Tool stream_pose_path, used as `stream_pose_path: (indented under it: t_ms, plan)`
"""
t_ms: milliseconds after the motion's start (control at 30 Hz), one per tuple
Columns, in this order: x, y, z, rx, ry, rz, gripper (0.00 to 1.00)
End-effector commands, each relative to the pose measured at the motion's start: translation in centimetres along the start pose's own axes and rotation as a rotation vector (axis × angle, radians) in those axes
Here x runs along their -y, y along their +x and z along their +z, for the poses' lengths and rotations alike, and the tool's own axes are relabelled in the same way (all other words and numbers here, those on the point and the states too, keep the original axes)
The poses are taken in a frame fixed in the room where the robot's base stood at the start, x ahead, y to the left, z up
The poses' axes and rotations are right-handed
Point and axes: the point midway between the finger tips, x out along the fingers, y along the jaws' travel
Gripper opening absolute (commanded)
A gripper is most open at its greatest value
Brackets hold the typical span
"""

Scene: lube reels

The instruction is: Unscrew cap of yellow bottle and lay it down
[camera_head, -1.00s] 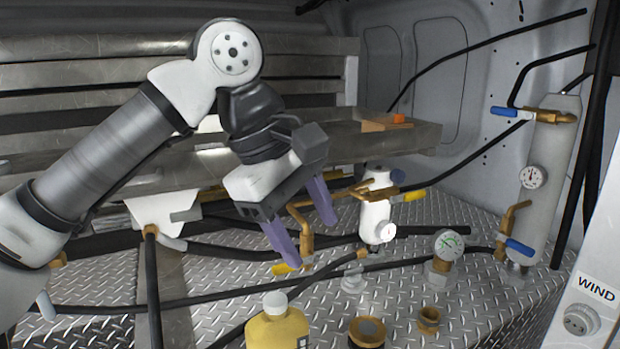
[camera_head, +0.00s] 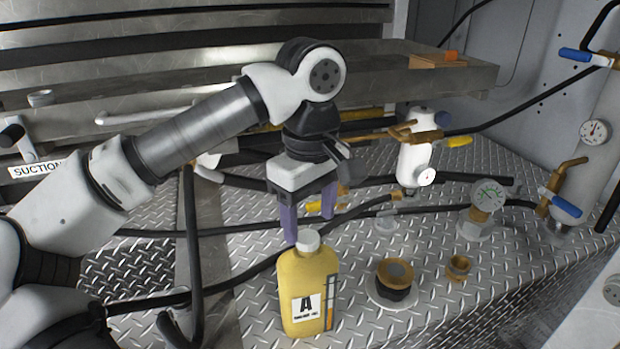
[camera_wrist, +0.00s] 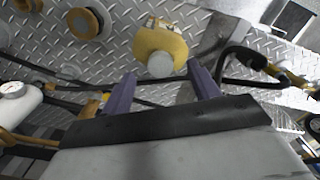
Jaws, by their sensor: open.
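The yellow bottle (camera_head: 308,285) stands upright on the diamond-plate deck, with a label marked "A" on its front. Its pale grey-white cap (camera_head: 308,240) is on its neck. My gripper (camera_head: 308,228) is open and empty, pointing down, with its two purple fingers close above or behind the cap. In the wrist view the bottle (camera_wrist: 160,42) and its cap (camera_wrist: 160,65) show beyond the fingertips, roughly centred between them. The fingers (camera_wrist: 163,78) do not appear to touch the cap there.
A brass-topped black fitting (camera_head: 395,275) and a small brass fitting (camera_head: 459,267) stand right of the bottle. Black hoses (camera_head: 230,230) cross the deck. Bare plate (camera_head: 400,325) lies at front right.

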Motion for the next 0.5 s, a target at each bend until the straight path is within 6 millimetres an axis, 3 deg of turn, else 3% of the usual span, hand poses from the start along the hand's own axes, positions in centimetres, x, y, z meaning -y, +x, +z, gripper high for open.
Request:
stream_pose_path:
  t_ms: [200,500]
  plan:
    - [0.0,2.5,0.0,0.001,0.001,0.0,0.61]
    - [0.0,3.2,0.0,0.001,0.0,0.001,0.61]
